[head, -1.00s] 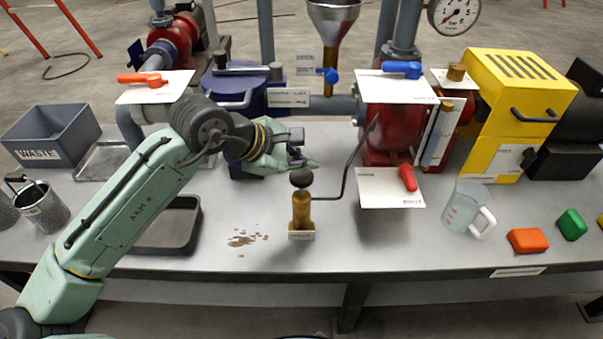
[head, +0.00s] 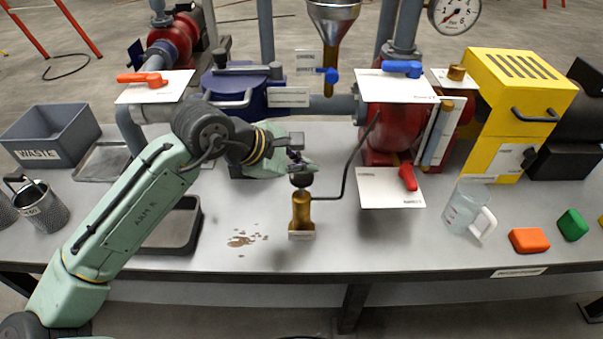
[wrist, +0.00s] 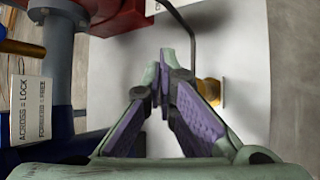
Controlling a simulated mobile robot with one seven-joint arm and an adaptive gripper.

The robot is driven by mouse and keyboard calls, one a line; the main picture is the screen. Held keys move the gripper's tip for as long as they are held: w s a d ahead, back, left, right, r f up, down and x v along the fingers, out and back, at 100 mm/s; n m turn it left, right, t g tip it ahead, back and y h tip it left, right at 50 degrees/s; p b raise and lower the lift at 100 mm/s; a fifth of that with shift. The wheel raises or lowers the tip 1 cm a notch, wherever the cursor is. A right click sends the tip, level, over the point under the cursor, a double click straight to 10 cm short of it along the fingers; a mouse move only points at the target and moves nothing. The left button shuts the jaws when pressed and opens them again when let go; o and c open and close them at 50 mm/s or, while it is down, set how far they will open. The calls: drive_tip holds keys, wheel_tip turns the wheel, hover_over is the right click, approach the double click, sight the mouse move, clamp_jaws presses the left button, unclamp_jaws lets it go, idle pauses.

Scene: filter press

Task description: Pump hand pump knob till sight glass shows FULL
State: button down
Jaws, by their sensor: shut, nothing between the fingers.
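The hand pump (head: 301,211) is a brass cylinder standing upright on the bench. Its dark round knob (head: 301,181) sits at the top, with a thin bent pipe leading off to the right.
A red-handled valve (head: 408,177) and white plate stand right of the pump. A clear jug (head: 466,208) is further right. A dark tray (head: 178,228) lies left under my arm. Brown spill (head: 241,240) marks the bench. The bench front by the pump is otherwise clear.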

sight(303, 177)
drive_tip(key=shift+f+b, duration=1.1)
drive_tip(key=shift+f, duration=0.8)
idle(1.2)
drive_tip(key=shift+r, duration=0.15)
drive_tip(key=shift+r+p, duration=2.25)
drive_tip(key=shift+p, duration=0.05)
wheel_tip(303, 177, up, 5)
drive_tip(key=p, duration=0.5)
idle(1.7)
